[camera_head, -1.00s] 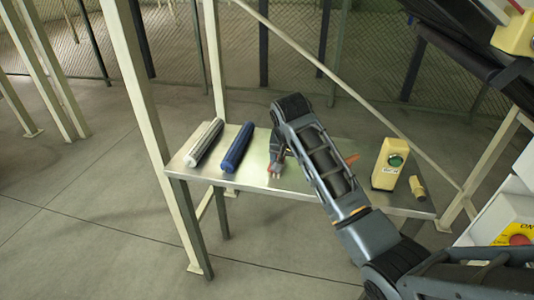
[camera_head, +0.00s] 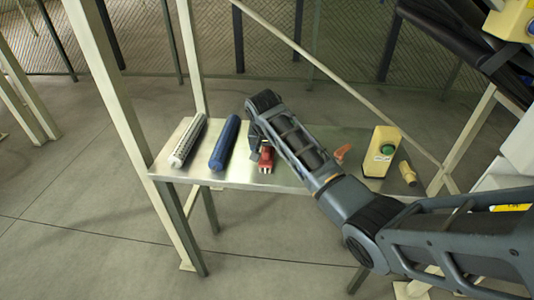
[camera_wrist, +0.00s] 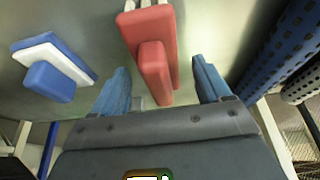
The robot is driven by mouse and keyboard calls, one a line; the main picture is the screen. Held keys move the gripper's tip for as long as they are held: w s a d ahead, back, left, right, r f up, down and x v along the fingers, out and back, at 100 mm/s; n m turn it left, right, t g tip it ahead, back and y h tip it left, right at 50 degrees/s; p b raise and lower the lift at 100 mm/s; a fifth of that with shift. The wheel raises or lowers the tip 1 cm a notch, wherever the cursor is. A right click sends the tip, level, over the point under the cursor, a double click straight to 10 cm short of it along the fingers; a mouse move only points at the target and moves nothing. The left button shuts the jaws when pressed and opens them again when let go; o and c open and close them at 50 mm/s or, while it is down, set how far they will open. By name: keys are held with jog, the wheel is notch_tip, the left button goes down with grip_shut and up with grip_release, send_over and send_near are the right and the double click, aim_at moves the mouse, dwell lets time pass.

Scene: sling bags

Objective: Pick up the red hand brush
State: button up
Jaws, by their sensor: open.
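The red hand brush (camera_wrist: 151,62) lies on the metal shelf, its pale bristles at the top edge of the wrist view. In the head view the brush (camera_head: 266,158) shows beside the end of my arm, partly hidden by it. My gripper (camera_wrist: 160,80) is open, with one blue finger on each side of the brush's near end. A gap shows between the brush and each finger. I cannot tell how far the fingers are above the shelf.
The metal shelf (camera_head: 290,181) also bears a blue roll (camera_head: 225,142), a grey perforated roll (camera_head: 188,140), an orange item (camera_head: 342,152), a yellow box with a green button (camera_head: 381,152) and a small yellow item (camera_head: 407,173). A blue-and-white brush (camera_wrist: 52,68) lies left in the wrist view.

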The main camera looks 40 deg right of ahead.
jog(key=shift+w+d+f, duration=0.15)
jog(key=shift+d+f, duration=0.05)
jog(key=shift+f, duration=0.4)
jog(key=shift+c, duration=0.3)
jog(key=c, duration=1.2)
jog(key=shift+o, duration=0.2)
jog(key=shift+r, duration=0.45)
jog(key=r, duration=0.2)
jog(key=s+r, duration=0.1)
jog(key=shift+d+r+b, duration=0.3)
jog(key=shift+b, duration=0.1)
jog(key=s+d+r+b, duration=0.1)
jog(key=s+d+r, duration=0.4)
jog(key=s, duration=0.4)
jog(key=shift+r, duration=0.75)
jog(key=shift+s+d, duration=0.1)
